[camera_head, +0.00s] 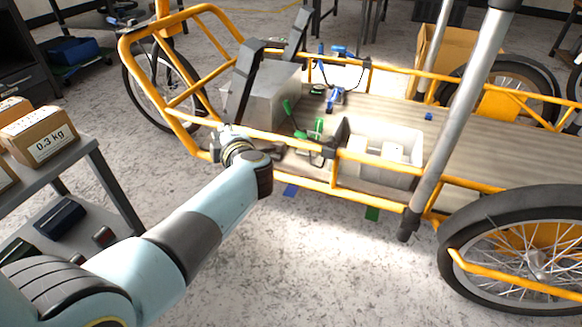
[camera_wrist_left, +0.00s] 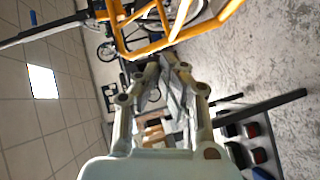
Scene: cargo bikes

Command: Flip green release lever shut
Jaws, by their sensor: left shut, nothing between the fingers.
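Green lever parts (camera_head: 318,127) stand up from the cargo bike's bed, just right of the grey box, in the head view. A second green piece (camera_head: 288,107) leans against the box side. I cannot tell from the picture which position the lever is in. My left gripper (camera_head: 222,133) is at the bike's orange side rail, left of the green parts and apart from them. In the left wrist view its fingers (camera_wrist_left: 168,58) are together, with nothing visible between them, close to the orange frame (camera_wrist_left: 190,28). No green lever shows in that view. My right gripper is not in view.
A grey box (camera_head: 268,97) with black uprights and a white bin (camera_head: 385,135) sit on the bed. Blue clamp parts (camera_head: 335,97) are behind the green ones. A silver post (camera_head: 460,110) rises at right. A shelf (camera_head: 90,150) with cartons stands at left.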

